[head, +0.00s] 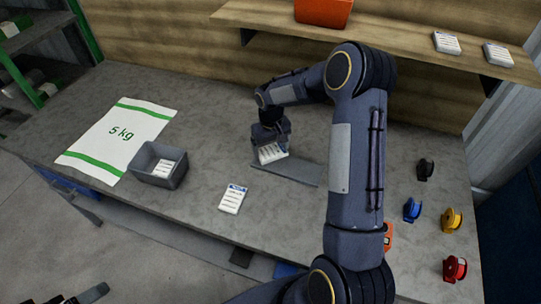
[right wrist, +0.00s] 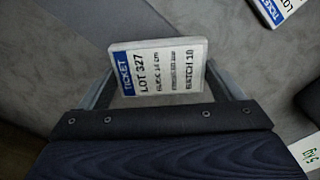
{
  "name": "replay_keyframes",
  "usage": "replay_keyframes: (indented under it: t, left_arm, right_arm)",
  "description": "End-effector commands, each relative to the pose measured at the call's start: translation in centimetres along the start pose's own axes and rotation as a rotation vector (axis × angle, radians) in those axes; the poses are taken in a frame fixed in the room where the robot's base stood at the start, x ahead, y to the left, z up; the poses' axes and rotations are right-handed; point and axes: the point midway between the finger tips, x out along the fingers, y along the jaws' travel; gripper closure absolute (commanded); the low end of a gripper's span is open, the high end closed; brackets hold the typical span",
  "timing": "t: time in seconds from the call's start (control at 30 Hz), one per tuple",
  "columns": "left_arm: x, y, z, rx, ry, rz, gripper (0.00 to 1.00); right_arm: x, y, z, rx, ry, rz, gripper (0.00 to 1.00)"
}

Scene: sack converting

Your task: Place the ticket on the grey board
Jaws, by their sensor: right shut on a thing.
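My right gripper (head: 270,137) is shut on a white ticket (head: 272,153) with a blue band. In the right wrist view the ticket (right wrist: 158,68) sits between the two fingers (right wrist: 160,88), with its printed face showing "LOT 327" and "BATCH 10". The grey board (head: 292,173) is a flat strip on the table. The held ticket is at the board's left end in the head view; I cannot tell whether it touches the board. A dark part at the bottom left edge looks like my left gripper (head: 82,296); its jaws are unclear.
A second ticket (head: 232,199) lies on the table. A grey bin (head: 148,175) with a ticket inside stands beside a white "5 kg" sack (head: 118,136). Several coloured spools, including a red one (head: 455,268), stand at right. A shelf (head: 390,36) runs along the back.

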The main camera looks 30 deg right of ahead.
Motion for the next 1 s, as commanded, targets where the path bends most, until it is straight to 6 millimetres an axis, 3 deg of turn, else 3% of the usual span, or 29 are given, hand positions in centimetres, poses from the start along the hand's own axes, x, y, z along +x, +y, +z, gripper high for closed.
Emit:
replay_keyframes:
  t: [0.17,0.4,0.8,0.83,0.9,1.0]
  left_arm:
    - [0.3,-0.2,0.2,0.000,0.001,0.000,0.20]
    - [2.0,-0.9,1.0,0.000,0.000,0.000,0.20]
    - [2.2,-1.0,1.1,0.000,0.001,0.000,0.20]
    - [2.1,-1.0,1.0,0.000,0.000,0.000,0.20]
    - [2.1,-0.9,1.0,0.000,0.000,0.000,0.20]
    - [2.1,-0.9,1.0,0.000,0.001,0.000,0.20]
  right_arm:
    - [0.9,0.1,-0.7,-0.001,0.001,0.000,0.36]
    - [4.4,0.2,-1.1,-0.002,0.000,0.000,0.36]
    - [4.8,0.2,-1.1,-0.002,0.001,0.000,0.36]
    - [4.6,0.2,-1.1,-0.002,0.001,0.000,0.10]
    - [4.5,0.2,-1.1,-0.002,0.001,0.000,0.00]
    - [4.5,0.2,-1.1,-0.002,0.001,0.000,0.00]
